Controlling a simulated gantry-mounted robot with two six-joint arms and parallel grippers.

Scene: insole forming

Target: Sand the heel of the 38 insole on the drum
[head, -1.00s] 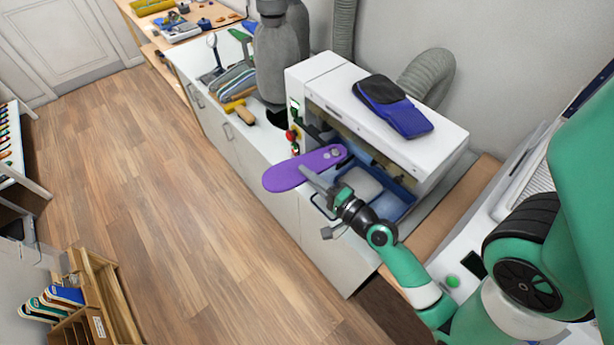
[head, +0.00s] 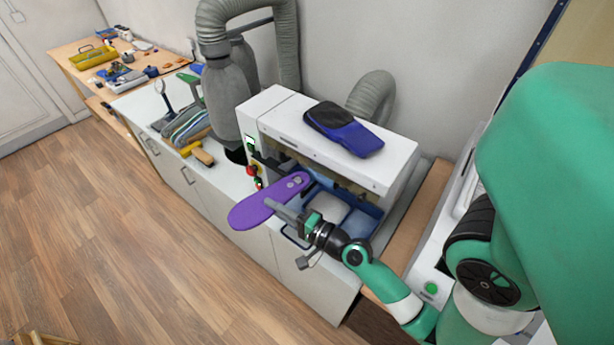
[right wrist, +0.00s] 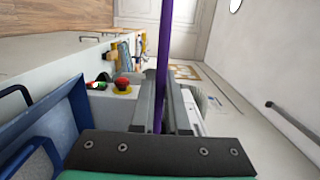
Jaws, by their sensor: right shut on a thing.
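The purple insole (head: 262,203) is held out in front of the white sanding machine (head: 325,140). One end of it reaches toward the machine's front opening; the other end sticks out to the left, over the cabinet front. My right gripper (head: 285,212) is shut on the insole's near edge. In the right wrist view the insole (right wrist: 164,60) is seen edge-on between the two fingers (right wrist: 161,110). The drum cannot be made out, and I cannot tell whether the insole touches it. The size mark is not readable. My left gripper is not in view.
A blue tray (head: 368,222) sits under the machine's opening, right by my gripper. Red and green buttons (head: 252,170) are on the machine's left side. A blue and black item (head: 345,128) lies on top. Tools and a brush (head: 203,156) lie left on the counter.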

